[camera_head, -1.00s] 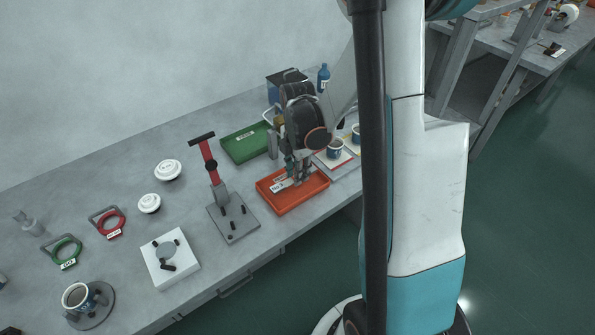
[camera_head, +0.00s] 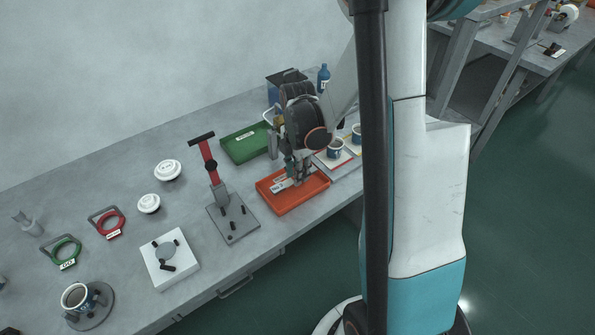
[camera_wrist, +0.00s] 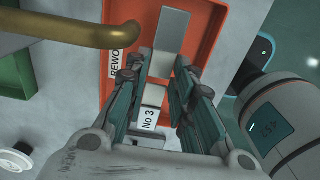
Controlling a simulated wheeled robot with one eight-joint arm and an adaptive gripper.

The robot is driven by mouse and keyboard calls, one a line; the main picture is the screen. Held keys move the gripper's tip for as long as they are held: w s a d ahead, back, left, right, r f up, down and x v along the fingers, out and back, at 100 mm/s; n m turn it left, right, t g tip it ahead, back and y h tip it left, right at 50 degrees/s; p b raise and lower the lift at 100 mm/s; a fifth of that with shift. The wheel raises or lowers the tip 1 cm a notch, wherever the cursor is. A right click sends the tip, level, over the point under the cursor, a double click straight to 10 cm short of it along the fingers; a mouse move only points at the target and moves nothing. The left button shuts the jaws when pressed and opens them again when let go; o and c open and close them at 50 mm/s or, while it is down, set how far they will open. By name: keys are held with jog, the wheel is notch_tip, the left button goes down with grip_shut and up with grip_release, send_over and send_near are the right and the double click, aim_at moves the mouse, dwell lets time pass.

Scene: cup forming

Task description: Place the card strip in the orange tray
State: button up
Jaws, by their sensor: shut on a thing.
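The orange tray (camera_head: 308,200) sits near the front edge of the bench; its REWORK label shows at the left of the tray (camera_wrist: 206,22) in the wrist view. My gripper (camera_head: 298,180) points down into the tray area. In the wrist view my gripper (camera_wrist: 160,66) is shut on the card strip (camera_wrist: 172,30), a pale grey strip with a white "No 3" end. The strip's pale end (camera_head: 280,186) shows over the tray in the head view. I cannot tell whether the strip touches the tray floor. The fingers hide its middle.
A green tray (camera_head: 246,143) lies behind on the left. A press with a red lever (camera_head: 208,160) stands just left of the orange tray. Cups (camera_head: 335,150) stand on a board to the right. A brass bar (camera_wrist: 90,38) crosses the wrist view's upper left.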

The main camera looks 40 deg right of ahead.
jog(key=shift+f+b, duration=1.55)
jog(key=shift+f, duration=0.3)
dwell(0.9)
dwell(0.4)
jog(key=o, duration=0.9)
jog(key=shift+o, duration=0.2)
jog(key=o, duration=0.5)
jog(key=shift+r, duration=0.1)
jog(key=shift+r+p, duration=2.8)
jog(key=shift+r, duration=1.15)
